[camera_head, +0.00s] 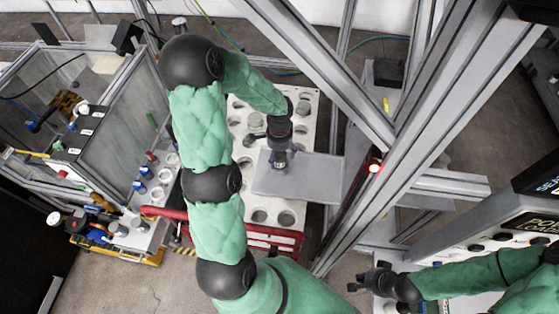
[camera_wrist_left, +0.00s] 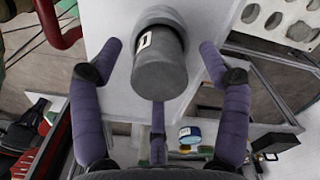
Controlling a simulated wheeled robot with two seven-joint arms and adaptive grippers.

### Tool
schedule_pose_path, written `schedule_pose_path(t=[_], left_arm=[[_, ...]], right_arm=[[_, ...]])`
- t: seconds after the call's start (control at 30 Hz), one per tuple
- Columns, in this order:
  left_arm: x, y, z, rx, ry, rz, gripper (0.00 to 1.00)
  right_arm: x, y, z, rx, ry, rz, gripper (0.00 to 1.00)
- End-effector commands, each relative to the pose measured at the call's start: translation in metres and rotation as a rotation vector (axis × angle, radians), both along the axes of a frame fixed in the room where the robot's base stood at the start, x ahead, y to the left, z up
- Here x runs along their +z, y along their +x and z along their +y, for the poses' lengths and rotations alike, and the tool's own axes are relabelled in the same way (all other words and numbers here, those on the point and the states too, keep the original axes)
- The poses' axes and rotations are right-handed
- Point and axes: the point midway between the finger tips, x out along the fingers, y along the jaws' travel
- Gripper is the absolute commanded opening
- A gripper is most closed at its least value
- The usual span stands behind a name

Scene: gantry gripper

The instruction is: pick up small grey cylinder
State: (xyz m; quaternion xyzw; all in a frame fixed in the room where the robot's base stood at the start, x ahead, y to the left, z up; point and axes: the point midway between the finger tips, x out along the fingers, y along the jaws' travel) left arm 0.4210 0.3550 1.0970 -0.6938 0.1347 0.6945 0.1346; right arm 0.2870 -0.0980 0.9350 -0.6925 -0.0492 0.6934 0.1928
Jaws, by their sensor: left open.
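The small grey cylinder (camera_wrist_left: 160,68) has a lighter cap and a small white label, and it stands on a flat grey plate (camera_wrist_left: 118,20). In the left wrist view it lies between the spread purple-wrapped fingers of my left gripper (camera_wrist_left: 152,88), with gaps at both sides. In the head view my left gripper (camera_head: 279,158) points down over the grey plate (camera_head: 318,180) and mostly hides the cylinder. My right gripper (camera_head: 371,280) is at the lower right, away from the plate; its fingers are too small to read.
A white rack (camera_head: 305,110) with round holes lies behind and beneath the plate. Metal gantry beams (camera_head: 350,190) stand close on the right. A glass-walled cabinet (camera_head: 110,100) stands on the left, beside a shelf with small bottles (camera_head: 146,172).

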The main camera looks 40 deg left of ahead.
Motion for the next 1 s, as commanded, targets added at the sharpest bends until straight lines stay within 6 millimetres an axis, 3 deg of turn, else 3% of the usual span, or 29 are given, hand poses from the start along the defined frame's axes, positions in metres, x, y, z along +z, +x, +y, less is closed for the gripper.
schedule_pose_path(t=[0.1, 0.37, 0.67, 1.0], left_arm=[[-0.0093, 0.0001, -0.0004, 0.001, -0.001, -0.001, 0.76], [-0.0113, 0.0001, -0.0004, 0.000, 0.000, -0.001, 0.76], [-0.0112, 0.0002, -0.0004, 0.000, 0.000, -0.001, 0.00], [-0.0054, 0.0024, -0.0013, 0.000, 0.000, -0.003, 0.00]], right_arm=[[-0.0003, 0.0001, 0.0000, 0.000, 0.000, 0.000, 0.00], [-0.0002, 0.0000, 0.0000, 0.000, 0.000, 0.000, 0.00], [-0.0003, 0.0001, 0.0000, 0.000, 0.000, 0.000, 0.00], [0.0030, 0.0000, 0.0000, 0.000, 0.000, 0.000, 0.00]])
